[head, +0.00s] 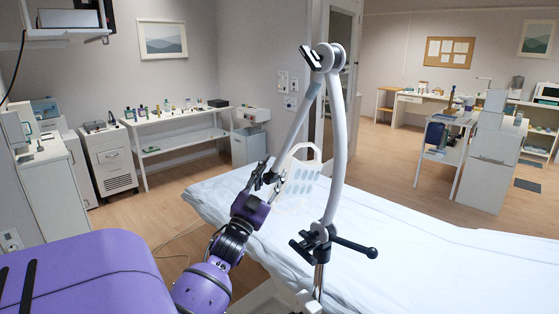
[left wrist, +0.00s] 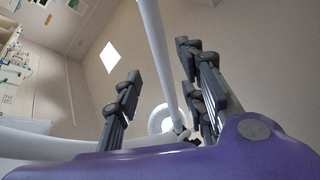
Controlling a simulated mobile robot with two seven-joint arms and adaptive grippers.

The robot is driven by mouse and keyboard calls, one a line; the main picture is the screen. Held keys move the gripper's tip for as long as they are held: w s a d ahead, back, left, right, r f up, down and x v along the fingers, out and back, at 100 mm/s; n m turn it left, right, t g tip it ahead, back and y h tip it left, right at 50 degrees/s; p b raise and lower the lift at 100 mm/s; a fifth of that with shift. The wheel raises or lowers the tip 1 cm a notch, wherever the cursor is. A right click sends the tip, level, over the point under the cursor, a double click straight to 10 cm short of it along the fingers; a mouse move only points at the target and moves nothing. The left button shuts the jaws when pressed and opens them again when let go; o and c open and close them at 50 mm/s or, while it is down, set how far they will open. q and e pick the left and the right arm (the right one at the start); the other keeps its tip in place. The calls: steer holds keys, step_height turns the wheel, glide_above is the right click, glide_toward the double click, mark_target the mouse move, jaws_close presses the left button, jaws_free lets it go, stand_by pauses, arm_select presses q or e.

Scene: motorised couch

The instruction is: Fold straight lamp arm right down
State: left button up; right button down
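A white-grey lamp stand rises from a black clamp (head: 318,240) at the side of the couch. Its curved arm (head: 341,150) goes up to a round joint (head: 328,57) with a black lever. From that joint the straight arm (head: 304,112) slopes down to the left. A pale lamp head with bluish spots (head: 301,178) shows near its lower end. My left gripper (head: 262,178) is beside that lower end. In the left wrist view its fingers (left wrist: 160,95) are spread apart, with white lamp parts (left wrist: 158,45) showing between them; contact cannot be told. My right gripper is not in view.
The couch with a white sheet (head: 420,250) fills the front right. A black handle (head: 356,246) sticks out from the clamp. A side table with bottles (head: 175,118), cabinets and a desk stand farther back. Floor is free beyond the couch.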

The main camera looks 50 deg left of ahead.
arm_select(q)
steer(key=shift+v, duration=1.35)
